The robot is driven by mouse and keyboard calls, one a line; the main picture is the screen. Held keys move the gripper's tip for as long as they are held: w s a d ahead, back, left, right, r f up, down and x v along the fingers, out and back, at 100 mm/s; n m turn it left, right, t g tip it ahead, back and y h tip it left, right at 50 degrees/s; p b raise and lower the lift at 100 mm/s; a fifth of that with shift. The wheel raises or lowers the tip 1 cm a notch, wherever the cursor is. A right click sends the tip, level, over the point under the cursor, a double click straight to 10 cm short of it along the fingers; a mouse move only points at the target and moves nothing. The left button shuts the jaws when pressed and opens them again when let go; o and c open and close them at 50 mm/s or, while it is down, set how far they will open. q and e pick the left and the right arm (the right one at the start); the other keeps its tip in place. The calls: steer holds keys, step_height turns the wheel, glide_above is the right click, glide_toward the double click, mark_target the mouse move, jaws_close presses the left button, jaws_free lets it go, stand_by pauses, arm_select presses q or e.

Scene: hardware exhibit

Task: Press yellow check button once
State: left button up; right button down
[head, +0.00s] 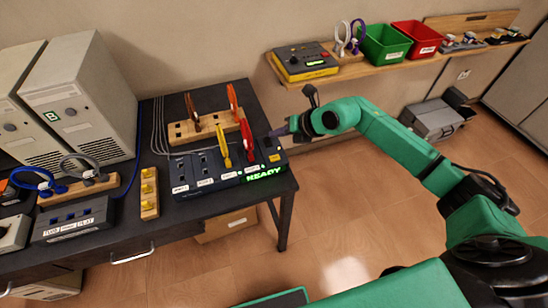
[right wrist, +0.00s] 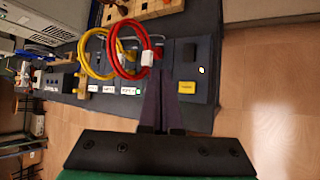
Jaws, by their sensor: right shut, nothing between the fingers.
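A dark device panel (head: 216,184) lies on the black table, with a lit green READY sign (head: 264,173) on its front. The yellow button (right wrist: 187,87) shows in the right wrist view, on the end section of the panel. My right gripper (head: 283,131) is by the right end of the panel in the head view. In the right wrist view its fingers (right wrist: 165,78) are shut and empty, just left of the yellow button. I see no contact with the button. My left gripper is not in view.
Yellow (head: 223,146) and red (head: 249,140) cables stand on the panel near my gripper. A wooden block (head: 205,128) with more cables is behind it. White computer towers (head: 75,95) stand at left. A wall shelf (head: 365,68) holds bins.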

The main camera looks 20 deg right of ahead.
mark_target(277, 160)
step_height(277, 160, down, 8)
steer(key=b, duration=0.6)
steer(key=shift+f, duration=0.15)
stand_by(1.5)
steer(key=shift+f+b, duration=0.3)
steer(key=shift+f, duration=0.1)
steer(key=shift+f+b, duration=0.3)
steer(key=shift+f, duration=0.2)
stand_by(0.4)
steer(key=shift+r+p, duration=0.7)
steer(key=shift+r, duration=0.2)
steer(key=shift+r, duration=0.1)
step_height(277, 160, up, 5)
steer(key=p, duration=0.4)
